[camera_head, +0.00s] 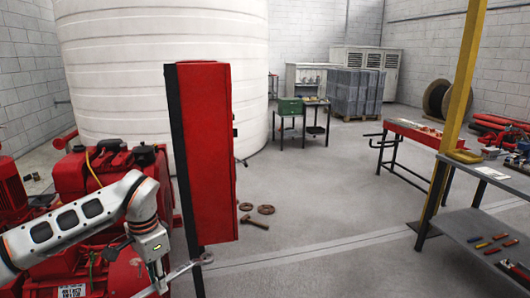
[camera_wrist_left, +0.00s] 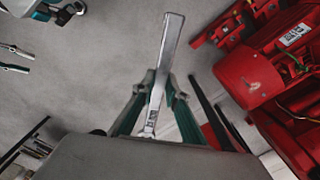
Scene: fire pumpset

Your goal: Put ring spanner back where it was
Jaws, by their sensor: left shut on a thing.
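My left gripper (camera_head: 160,284) is low beside the red pump machinery, near the bottom edge of the head view. It is shut on the ring spanner (camera_head: 188,267), a silver tool whose ring end points right, close to the lower end of the red cabinet. In the left wrist view the spanner (camera_wrist_left: 168,48) stands out lengthwise between the green-sided fingers (camera_wrist_left: 153,98). Part of its shank is hidden by the fingers. My right gripper is not in view.
The tall red cabinet (camera_head: 207,150) stands close to my left arm. Red machinery (camera_head: 90,180) lies behind the arm.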

